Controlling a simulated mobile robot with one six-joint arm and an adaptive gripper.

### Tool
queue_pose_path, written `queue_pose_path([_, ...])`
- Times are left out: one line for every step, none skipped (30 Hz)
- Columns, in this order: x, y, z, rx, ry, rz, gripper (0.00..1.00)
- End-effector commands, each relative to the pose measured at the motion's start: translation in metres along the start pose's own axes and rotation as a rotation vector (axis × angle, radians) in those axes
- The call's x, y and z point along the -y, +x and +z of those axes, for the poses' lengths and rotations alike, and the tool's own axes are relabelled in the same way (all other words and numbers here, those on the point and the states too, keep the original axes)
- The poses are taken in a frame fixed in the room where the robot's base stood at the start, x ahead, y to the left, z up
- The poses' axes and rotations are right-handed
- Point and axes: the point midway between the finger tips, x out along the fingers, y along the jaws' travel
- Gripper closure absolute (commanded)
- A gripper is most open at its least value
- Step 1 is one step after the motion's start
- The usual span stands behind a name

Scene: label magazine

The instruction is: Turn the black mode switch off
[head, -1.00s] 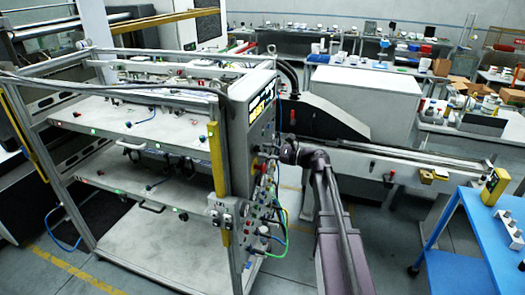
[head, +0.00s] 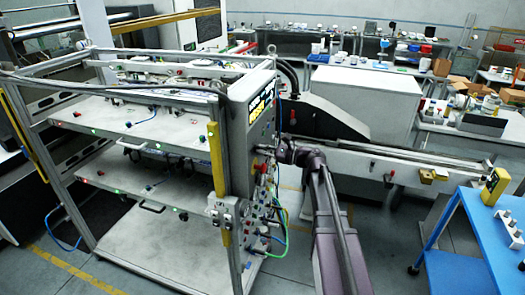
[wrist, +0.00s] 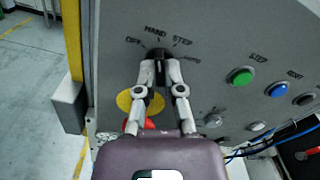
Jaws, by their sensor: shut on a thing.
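The black mode switch (wrist: 157,53) is a round knob on a grey panel in the wrist view. Labels OFF, HAND and STEP are printed in an arc around it, with a further label on the right too small to read. My gripper (wrist: 159,72) is shut on the switch, one finger on each side. The fingers hide part of the knob, and I cannot tell for certain which label it points at. In the head view my gripper (head: 264,150) reaches the panel side of the machine, and the switch is hidden there.
Below the switch are a yellow disc (wrist: 126,101) and a red button (wrist: 149,124), partly behind the fingers. A green button (wrist: 240,76) and a blue button (wrist: 277,89) sit to the right. Blue cables (wrist: 255,148) hang low at the right. A yellow post stands left.

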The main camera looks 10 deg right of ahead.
Motion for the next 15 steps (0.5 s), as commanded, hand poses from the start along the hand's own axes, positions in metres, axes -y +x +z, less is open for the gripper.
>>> queue_pose_path([-0.0004, 0.0002, 0.0001, 0.0, -0.004, 0.001, 1.0])
queue_pose_path([-0.0004, 0.0002, 0.0001, 0.0, -0.007, 0.001, 1.0])
queue_pose_path([-0.0004, 0.0002, 0.0001, 0.0, -0.014, 0.001, 1.0])
queue_pose_path([-0.0004, 0.0002, 0.0001, 0.001, -0.021, 0.001, 1.0])
queue_pose_path([-0.0004, 0.0002, 0.0001, 0.001, -0.028, 0.001, 1.0])
queue_pose_path([-0.0005, 0.0002, 0.0001, 0.001, -0.039, 0.001, 1.0])
queue_pose_path([-0.0004, 0.0003, 0.0001, 0.001, -0.05, 0.001, 1.0])
queue_pose_path([-0.0005, 0.0002, 0.0001, 0.001, -0.062, 0.001, 1.0])
queue_pose_path([-0.0005, 0.0003, 0.0001, 0.001, -0.079, 0.001, 1.0])
queue_pose_path([-0.0005, 0.0003, 0.0001, 0.001, -0.095, 0.002, 1.0])
queue_pose_path([-0.0006, 0.0003, 0.0001, 0.001, -0.11, 0.002, 1.0])
queue_pose_path([-0.0006, 0.0003, 0.0001, 0.001, -0.134, 0.002, 1.0])
queue_pose_path([-0.0007, 0.0003, 0.0002, 0.001, -0.153, 0.002, 1.0])
queue_pose_path([-0.0007, 0.0003, 0.0002, 0.001, -0.173, 0.002, 1.0])
queue_pose_path([-0.0007, 0.0003, 0.0001, 0.001, -0.202, 0.002, 1.0])
